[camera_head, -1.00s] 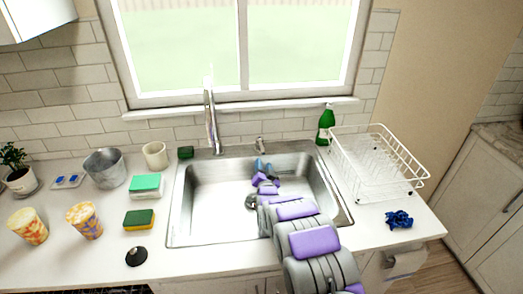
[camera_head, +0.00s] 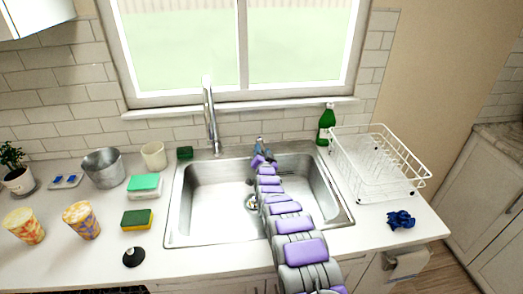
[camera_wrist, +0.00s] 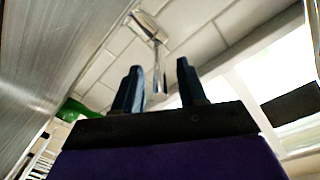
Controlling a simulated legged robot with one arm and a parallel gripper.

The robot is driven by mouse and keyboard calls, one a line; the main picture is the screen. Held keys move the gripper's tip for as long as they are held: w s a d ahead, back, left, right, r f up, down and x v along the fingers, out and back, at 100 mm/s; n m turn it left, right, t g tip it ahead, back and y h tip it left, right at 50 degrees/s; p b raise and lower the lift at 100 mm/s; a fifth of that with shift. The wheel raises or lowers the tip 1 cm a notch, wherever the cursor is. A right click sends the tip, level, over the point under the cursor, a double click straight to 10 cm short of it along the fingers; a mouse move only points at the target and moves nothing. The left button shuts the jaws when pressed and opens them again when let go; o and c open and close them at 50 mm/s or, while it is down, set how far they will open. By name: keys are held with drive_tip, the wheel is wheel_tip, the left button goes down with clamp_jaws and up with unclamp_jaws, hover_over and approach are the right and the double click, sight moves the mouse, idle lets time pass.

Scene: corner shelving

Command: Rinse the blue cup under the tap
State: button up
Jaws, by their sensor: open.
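The chrome tap (camera_head: 210,115) stands behind the sink (camera_head: 205,215), its spout rising in front of the window. A small metal lever (camera_wrist: 157,60) shows in the wrist view, between and beyond my fingers. My gripper (camera_head: 262,152) is at the sink's back edge, right of the spout and close to this lever. In the wrist view my gripper (camera_wrist: 160,65) is open, with two dark fingers apart and nothing clamped. Whether they touch the lever is unclear. I see no blue cup in either view.
Patterned cups (camera_head: 82,220), a metal bucket (camera_head: 103,168), a cream cup (camera_head: 154,155) and sponges (camera_head: 137,220) stand left. A green bottle (camera_head: 326,125), white dish rack (camera_head: 372,190) and crumpled blue cloth (camera_head: 401,219) are right. The sink's left half is clear.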

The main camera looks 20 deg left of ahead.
drive_tip(key=shift+b+x, duration=0.4)
drive_tip(key=shift+x, duration=0.7)
drive_tip(key=shift+w, duration=0.1)
clamp_jaws()
